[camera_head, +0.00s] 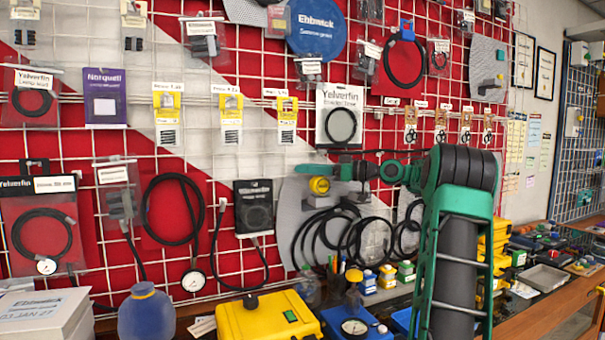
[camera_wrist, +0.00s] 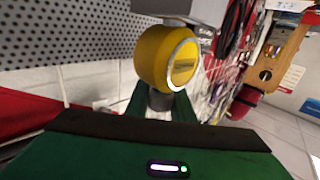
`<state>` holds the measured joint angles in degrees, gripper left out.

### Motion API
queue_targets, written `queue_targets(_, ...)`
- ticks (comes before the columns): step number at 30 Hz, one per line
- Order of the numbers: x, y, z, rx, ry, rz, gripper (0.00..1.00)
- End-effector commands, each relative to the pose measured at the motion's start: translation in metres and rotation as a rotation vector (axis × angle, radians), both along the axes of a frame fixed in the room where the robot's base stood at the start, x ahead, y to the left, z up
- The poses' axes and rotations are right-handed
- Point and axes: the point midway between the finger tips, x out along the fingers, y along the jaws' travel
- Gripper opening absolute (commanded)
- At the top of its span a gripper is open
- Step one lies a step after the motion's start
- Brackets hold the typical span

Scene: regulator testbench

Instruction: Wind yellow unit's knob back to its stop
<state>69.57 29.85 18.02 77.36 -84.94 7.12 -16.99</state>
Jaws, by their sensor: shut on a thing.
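The yellow unit (camera_head: 320,185) is a round yellow body against the grey perforated panel, just below the green end of my arm. In the wrist view the yellow unit (camera_wrist: 158,58) shows a pale ring around a shiny face. It sits against a light grey block (camera_wrist: 185,10). My gripper (camera_wrist: 160,101) is shut on a dark grey knob (camera_wrist: 159,101) at the near end of the unit. The fingers and palm hide part of the knob. In the head view my gripper (camera_head: 320,176) is small and its fingers are hard to make out.
The perforated panel (camera_head: 290,215) backs the unit. Black hoses (camera_head: 370,240) hang just below and to the right. A yellow case (camera_head: 265,317), a blue box with a gauge (camera_head: 354,326) and small bottles stand on the bench below. Packaged parts hang on the grid wall.

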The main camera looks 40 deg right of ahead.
Motion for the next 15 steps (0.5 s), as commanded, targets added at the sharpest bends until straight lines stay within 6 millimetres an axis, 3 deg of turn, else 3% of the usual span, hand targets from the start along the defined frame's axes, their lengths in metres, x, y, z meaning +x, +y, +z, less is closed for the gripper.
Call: queue_targets(15,-0.0001,0.0017,-0.0001,0.001,0.001,0.034,0.00)
